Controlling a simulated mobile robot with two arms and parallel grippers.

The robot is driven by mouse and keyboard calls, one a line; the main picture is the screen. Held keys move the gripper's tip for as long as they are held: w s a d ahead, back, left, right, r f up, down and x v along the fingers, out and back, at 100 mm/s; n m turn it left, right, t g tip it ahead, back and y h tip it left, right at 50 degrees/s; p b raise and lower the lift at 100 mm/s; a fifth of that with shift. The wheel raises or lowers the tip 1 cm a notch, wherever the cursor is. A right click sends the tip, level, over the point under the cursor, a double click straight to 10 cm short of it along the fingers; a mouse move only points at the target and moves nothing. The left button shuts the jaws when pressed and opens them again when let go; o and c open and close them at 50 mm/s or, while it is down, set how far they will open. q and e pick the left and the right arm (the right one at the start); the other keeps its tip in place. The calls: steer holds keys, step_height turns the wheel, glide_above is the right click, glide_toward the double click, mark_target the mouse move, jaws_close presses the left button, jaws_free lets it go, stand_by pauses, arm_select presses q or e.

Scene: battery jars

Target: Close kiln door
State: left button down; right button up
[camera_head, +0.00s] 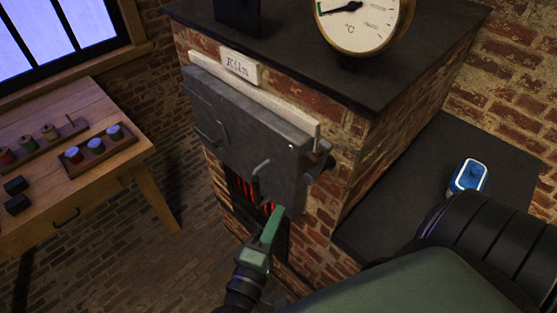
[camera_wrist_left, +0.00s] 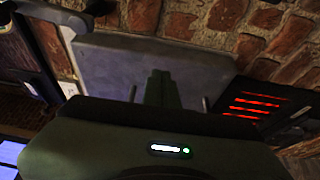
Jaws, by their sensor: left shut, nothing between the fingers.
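The grey metal kiln door (camera_head: 235,115) is on the front of the brick kiln, under the white "Kiln" sign (camera_head: 239,66). Red glowing bars (camera_head: 248,191) show below the door's lower edge, so the opening is partly uncovered. The door carries a bar handle (camera_head: 262,169). My left gripper (camera_head: 280,211) is shut and empty near the door's lower right corner; I cannot tell if it touches. The left wrist view shows its closed fingers (camera_wrist_left: 160,82) in front of the grey door panel (camera_wrist_left: 135,72), with the glowing bars (camera_wrist_left: 258,105) to the right. My right gripper is not in view.
A wooden table (camera_head: 100,170) with spool-like jars stands at the left. A dial gauge (camera_head: 360,20) sits on the kiln's dark top. A dark ledge (camera_head: 390,205) at the right holds a blue device (camera_head: 468,176). The floor between table and kiln is clear.

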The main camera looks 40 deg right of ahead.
arm_select(q)
steer(key=s+b, duration=0.1)
steer(key=s, duration=0.7)
steer(key=shift+s+f+b, duration=0.2)
steer(key=shift+s+b, duration=0.1)
steer(key=shift+s, duration=0.05)
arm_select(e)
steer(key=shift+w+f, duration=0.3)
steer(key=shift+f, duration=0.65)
